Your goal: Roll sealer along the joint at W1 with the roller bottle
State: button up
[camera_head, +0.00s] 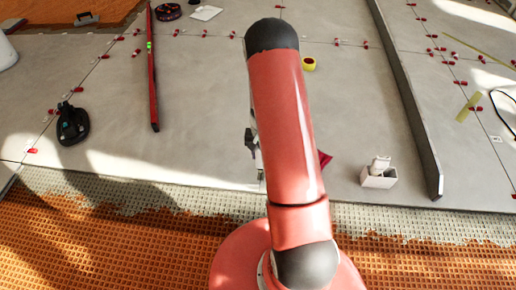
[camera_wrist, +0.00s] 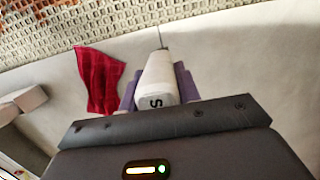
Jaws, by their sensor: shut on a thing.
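My gripper (camera_wrist: 156,88) has purple fingers shut on the white roller bottle (camera_wrist: 158,72), which is marked with an "S" in the wrist view. The bottle's narrow end points toward the top of the picture, at the tile edge. A thin dark joint line (camera_wrist: 159,36) runs down to the tip there. I cannot tell whether the tip touches the tile. No W1 label is readable. In the head view my arm hides the bottle and most of the gripper; only a dark part shows left of the arm.
A red cloth (camera_wrist: 100,80) lies beside the bottle. A white box (camera_head: 378,179) with a white item in it stands right of my arm. A long grey bar (camera_head: 408,100), red level (camera_head: 152,75), black suction cup (camera_head: 72,124) and yellow tape roll (camera_head: 309,64) lie on the tiles. Orange matting borders the front.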

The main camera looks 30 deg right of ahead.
aim_at(260, 171)
jog(key=shift+f+b, duration=2.05)
jog(key=shift+f, duration=1.35)
jog(key=shift+f+b, duration=0.55)
jog(key=shift+f, duration=0.05)
jog(key=shift+s+a, duration=0.1)
jog(key=shift+s, duration=0.1)
jog(key=shift+s+a, duration=0.6)
jog(key=shift+s, duration=0.4)
jog(key=shift+s+a, duration=0.7)
jog(key=shift+s, duration=0.25)
jog(key=shift+r, duration=0.1)
